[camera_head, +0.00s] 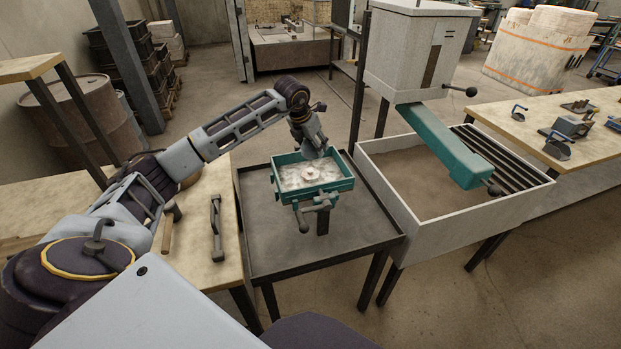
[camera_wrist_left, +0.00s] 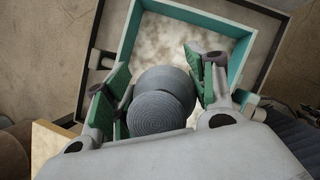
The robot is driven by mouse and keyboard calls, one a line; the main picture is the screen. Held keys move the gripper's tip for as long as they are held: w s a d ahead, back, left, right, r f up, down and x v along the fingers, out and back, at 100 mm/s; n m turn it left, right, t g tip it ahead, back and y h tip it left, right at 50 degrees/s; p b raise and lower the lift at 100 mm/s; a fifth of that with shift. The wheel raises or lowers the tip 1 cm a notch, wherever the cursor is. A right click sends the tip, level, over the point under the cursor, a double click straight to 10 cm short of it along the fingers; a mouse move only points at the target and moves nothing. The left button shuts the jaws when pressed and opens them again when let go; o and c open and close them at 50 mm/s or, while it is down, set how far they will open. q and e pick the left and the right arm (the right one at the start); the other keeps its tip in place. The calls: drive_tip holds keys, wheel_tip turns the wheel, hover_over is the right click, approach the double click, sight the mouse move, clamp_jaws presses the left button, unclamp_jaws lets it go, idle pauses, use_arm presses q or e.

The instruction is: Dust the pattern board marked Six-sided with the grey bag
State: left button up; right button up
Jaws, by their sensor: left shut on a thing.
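My left gripper (camera_head: 314,146) is shut on the grey bag, which shows as a ribbed grey bundle (camera_wrist_left: 160,105) between the green finger pads in the left wrist view. It hangs over the back of a teal frame (camera_head: 346,184). A pale board dusted with white patches (camera_head: 292,181) lies inside the frame, with a small raised shape (camera_head: 311,172) near its middle. In the left wrist view the mottled board (camera_wrist_left: 172,50) lies beneath the bag, partly hidden by it. I cannot read any marking on it. My right gripper is not in view.
The frame sits over a dark-rimmed tray table (camera_head: 270,240). A wooden bench (camera_head: 195,265) at left holds a hammer (camera_head: 169,228) and a metal tool (camera_head: 216,228). A sand bin (camera_head: 425,215) stands at right under a teal-armed machine (camera_head: 440,145).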

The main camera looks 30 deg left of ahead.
use_arm(q)
wheel_tip(320, 180, up, 2)
drive_tip(key=shift+r+p, duration=0.1)
drive_tip(key=shift+p, duration=0.4)
drive_tip(key=shift+r+p, duration=0.6)
drive_tip(key=shift+r, duration=0.4)
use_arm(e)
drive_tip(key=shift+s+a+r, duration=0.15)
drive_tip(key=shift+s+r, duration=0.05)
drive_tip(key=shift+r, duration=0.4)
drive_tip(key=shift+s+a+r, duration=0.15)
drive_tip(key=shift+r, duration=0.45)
